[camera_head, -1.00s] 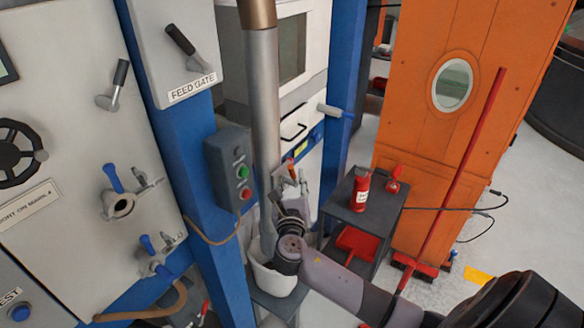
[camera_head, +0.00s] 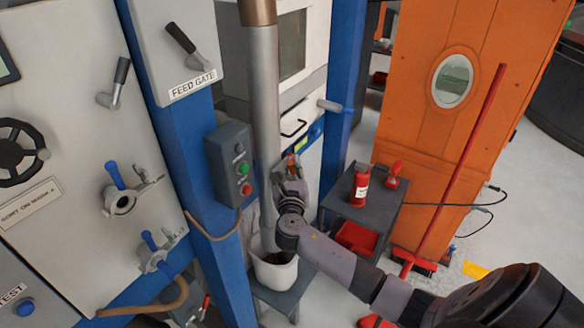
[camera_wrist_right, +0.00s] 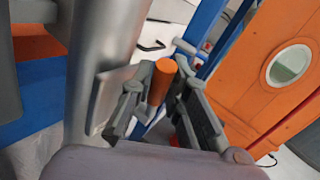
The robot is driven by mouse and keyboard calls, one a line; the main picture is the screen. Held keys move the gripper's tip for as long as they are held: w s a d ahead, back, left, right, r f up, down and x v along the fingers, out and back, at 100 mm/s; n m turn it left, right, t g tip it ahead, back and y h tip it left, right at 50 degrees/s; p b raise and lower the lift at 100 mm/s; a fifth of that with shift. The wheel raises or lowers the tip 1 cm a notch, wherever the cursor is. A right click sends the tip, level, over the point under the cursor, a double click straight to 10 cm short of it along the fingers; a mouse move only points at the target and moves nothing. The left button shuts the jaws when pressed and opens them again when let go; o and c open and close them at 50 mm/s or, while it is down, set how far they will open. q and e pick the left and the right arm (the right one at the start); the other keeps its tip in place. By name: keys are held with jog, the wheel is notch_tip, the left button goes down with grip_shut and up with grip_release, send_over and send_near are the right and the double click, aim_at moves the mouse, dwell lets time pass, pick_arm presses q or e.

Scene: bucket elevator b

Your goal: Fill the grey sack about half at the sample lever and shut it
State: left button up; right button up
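The pale grey sack (camera_head: 274,275) stands open-topped on a small grey stand below the metal pipe (camera_head: 265,110). Something dark shows inside its mouth; the fill level cannot be told. An orange-ended lever (camera_head: 291,159), likely the sample lever, is beside the pipe. My right gripper (camera_head: 288,170) is at this lever, above the sack. In the right wrist view, the orange handle (camera_wrist_right: 161,80) stands between the two spread fingers of the right gripper (camera_wrist_right: 160,108), with a gap visible. My left gripper is not in view.
A red-handled broom (camera_head: 460,165) leans by the orange door (camera_head: 420,130). A blue post (camera_head: 190,180) with a button box (camera_head: 229,165) is left of the pipe.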

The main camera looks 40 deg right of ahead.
grip_shut()
dwell(0.3)
jog(key=n+t+b, duration=0.1)
jog(key=b, duration=0.1)
jog(key=a+f+n+t+h+b, duration=0.1)
jog(key=b, duration=0.2)
jog(key=shift+s+a, duration=0.3)
jog(key=shift+s, duration=0.05)
jog(key=o, duration=0.6)
grip_release()
jog(key=shift+c, duration=0.2)
